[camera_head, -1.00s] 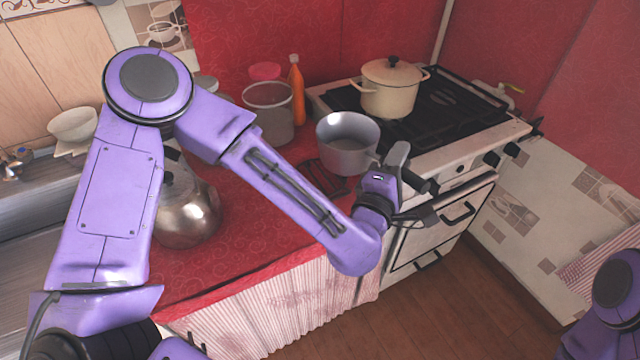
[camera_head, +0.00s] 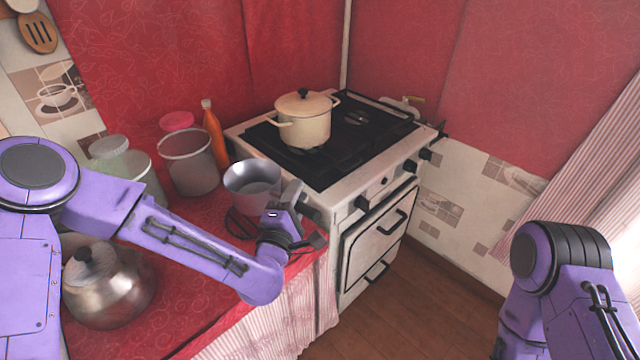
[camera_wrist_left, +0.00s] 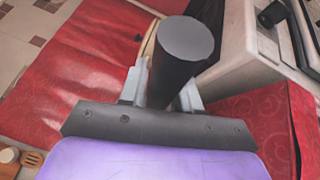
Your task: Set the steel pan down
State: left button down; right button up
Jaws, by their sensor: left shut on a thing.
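The steel pan (camera_head: 252,187) is at the stove-side end of the red counter, left of the stove. It looks upright and empty; I cannot tell whether its base touches the counter. My left gripper (camera_head: 292,205) is at the pan's right side, shut on its dark handle. In the left wrist view the black round handle end (camera_wrist_left: 187,42) stands between the two fingers of the left gripper (camera_wrist_left: 166,82). The pan's bowl does not show clearly there. My right arm shows at the lower right, but its gripper is out of view.
A cream lidded pot (camera_head: 305,125) stands on the stove (camera_head: 350,185). A clear container (camera_head: 190,165), an orange bottle (camera_head: 213,138) and jars stand behind the pan. A steel kettle (camera_head: 108,285) is at the left front. The red counter (camera_head: 190,320) has bare room near its front edge.

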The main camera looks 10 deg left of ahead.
aim_at(275, 199)
pick_arm(q)
notch_tip(275, 199, down, 6)
jog(key=w+a, duration=0.1)
jog(key=a, duration=0.1)
jog(key=shift+a+f, duration=0.25)
jog(key=shift+a, duration=0.15)
jog(key=c, duration=1.2)
grip_release()
jog(key=shift+f, duration=0.25)
jog(key=o, duration=0.4)
jog(key=shift+r, duration=0.1)
jog(key=shift+s, duration=0.2)
